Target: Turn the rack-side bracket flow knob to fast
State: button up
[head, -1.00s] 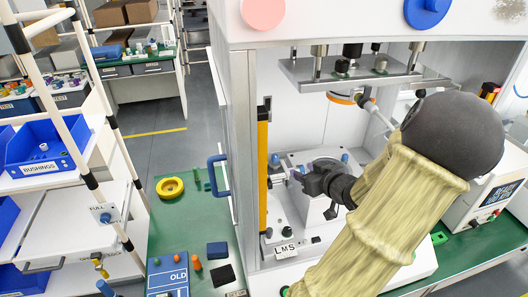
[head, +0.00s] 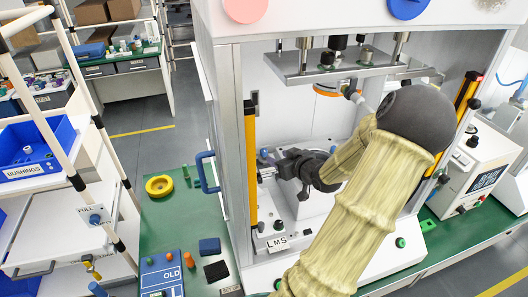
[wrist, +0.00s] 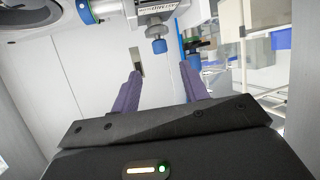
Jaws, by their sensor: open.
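A small blue knob (wrist: 160,46) on a grey metal fitting (wrist: 155,14) shows at the top middle of the wrist view. It lies beyond the gap between my fingertips and is apart from them. My gripper (wrist: 161,82) is open, with nothing between its two purple fingers. In the head view my dark gripper (head: 270,170) is inside the press and points left, beside the yellow strip (head: 250,165). A small blue knob (head: 264,153) shows there just above the fingertips. I cannot tell its setting, and the fingertips are small and partly hidden.
The press door with its blue handle (head: 207,172) stands open at the left. A flat upper plate (head: 345,66) hangs above my arm. The green bench (head: 160,225) holds a yellow ring (head: 159,186) and a blue OLD tray (head: 162,275). A white rack stands farther left.

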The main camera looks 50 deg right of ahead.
aim_at(266, 152)
jog(key=p+x, duration=0.2)
jog(key=x, duration=0.8)
jog(key=shift+w+f, duration=0.1)
jog(key=shift+w, duration=0.25)
jog(key=c, duration=0.5)
jog(key=shift+s+d, duration=0.1)
jog(key=shift+s, duration=0.05)
grip_shut()
